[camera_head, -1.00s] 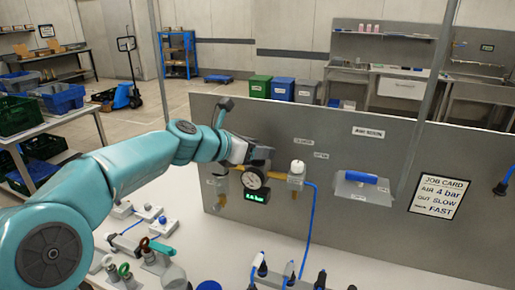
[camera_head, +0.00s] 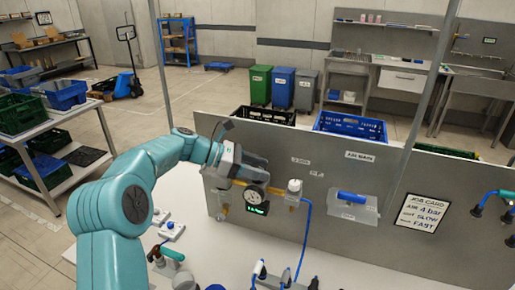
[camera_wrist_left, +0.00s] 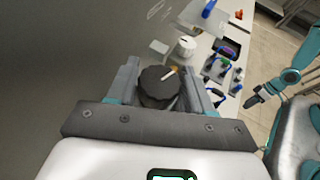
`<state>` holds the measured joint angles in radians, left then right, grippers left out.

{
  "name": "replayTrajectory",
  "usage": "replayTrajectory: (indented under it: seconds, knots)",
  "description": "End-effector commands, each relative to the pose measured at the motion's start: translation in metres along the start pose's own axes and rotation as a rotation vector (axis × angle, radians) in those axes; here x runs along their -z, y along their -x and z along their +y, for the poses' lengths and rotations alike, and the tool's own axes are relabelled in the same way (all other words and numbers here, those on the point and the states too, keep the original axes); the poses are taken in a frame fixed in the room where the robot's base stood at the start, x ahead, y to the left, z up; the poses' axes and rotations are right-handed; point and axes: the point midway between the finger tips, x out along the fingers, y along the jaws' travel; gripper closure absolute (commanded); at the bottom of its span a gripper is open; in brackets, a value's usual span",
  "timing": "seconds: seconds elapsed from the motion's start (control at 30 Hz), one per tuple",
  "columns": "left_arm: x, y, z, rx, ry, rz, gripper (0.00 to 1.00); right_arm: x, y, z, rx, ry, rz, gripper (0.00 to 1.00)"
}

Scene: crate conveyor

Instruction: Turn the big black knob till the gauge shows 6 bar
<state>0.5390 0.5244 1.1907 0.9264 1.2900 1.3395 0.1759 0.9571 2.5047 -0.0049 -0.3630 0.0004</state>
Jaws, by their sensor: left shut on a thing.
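In the wrist view, my left gripper (camera_wrist_left: 160,84) has its fingers on either side of the round black knob (camera_wrist_left: 158,88), which has a pale pointer mark, and is shut on it. In the head view, my left gripper (camera_head: 252,168) is at the panel, just above the round white gauge (camera_head: 254,194), and mostly hides the knob. The green digital readout (camera_head: 257,209) below the gauge is lit, but its figures are too small to read surely. My right gripper (camera_wrist_left: 256,96) shows small at the right of the wrist view; its opening is unclear.
The grey panel (camera_head: 310,225) stands across the bench. A white knob (camera_head: 294,187) and blue hose are right of the gauge. Further right are a blue-handled clear cover (camera_head: 352,205) and a job card (camera_head: 422,214) reading AIR 4 bar. Several fittings lie on the bench in front.

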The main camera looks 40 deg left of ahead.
Motion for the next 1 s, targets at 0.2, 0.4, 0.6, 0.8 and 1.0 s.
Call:
replayTrajectory:
  seconds: [0.2,0.4,0.6,0.8,1.0]
  knots:
    - [-0.003,-0.001,0.001,0.168,-0.069,0.0,0.8,-0.001,0.032,-0.012,0.0,0.0,0.0,0.57]
    - [0.0,-0.002,0.0,0.256,-0.107,0.0,0.8,-0.001,0.035,-0.013,0.0,0.0,-0.001,0.57]
    - [0.001,-0.002,0.0,0.316,-0.131,0.0,0.8,-0.001,0.036,-0.013,0.0,0.0,-0.001,0.57]
    - [0.001,-0.002,-0.001,0.353,-0.144,0.001,0.8,-0.001,0.036,-0.013,0.0,0.0,-0.001,0.57]
    - [0.001,-0.002,-0.001,0.369,-0.149,0.001,0.8,-0.001,0.036,-0.013,0.0,0.0,0.0,0.57]
